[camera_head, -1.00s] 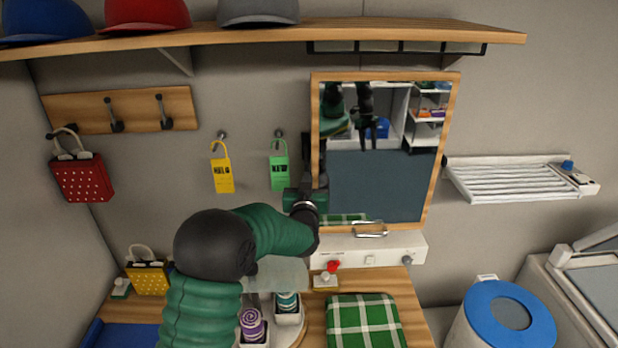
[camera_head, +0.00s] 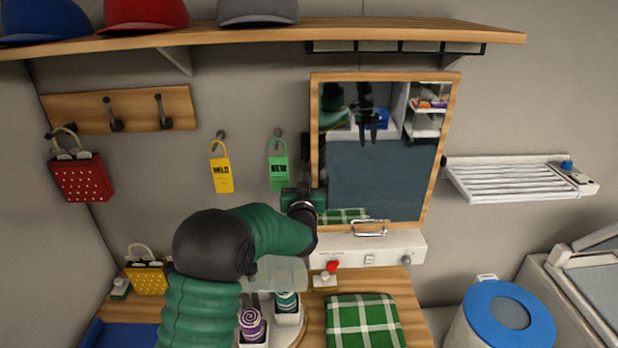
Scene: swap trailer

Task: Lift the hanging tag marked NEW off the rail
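The green tag marked NEW (camera_head: 279,172) hangs by its loop from a peg (camera_head: 278,134) on the back wall, left of the mirror. A yellow tag (camera_head: 221,175) with a short black word hangs from another peg to its left. My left gripper (camera_head: 313,150) is just right of the green tag, at the mirror's left edge, apart from the tag as far as I can see. Its dark fingers blend with the mirror edge, so their opening is unclear. My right gripper is not directly in view.
A wood-framed mirror (camera_head: 455,100) stands right beside the gripper and reflects dark gripper shapes. A shelf (camera_head: 400,32) with caps runs above. Bare wall lies between the tags.

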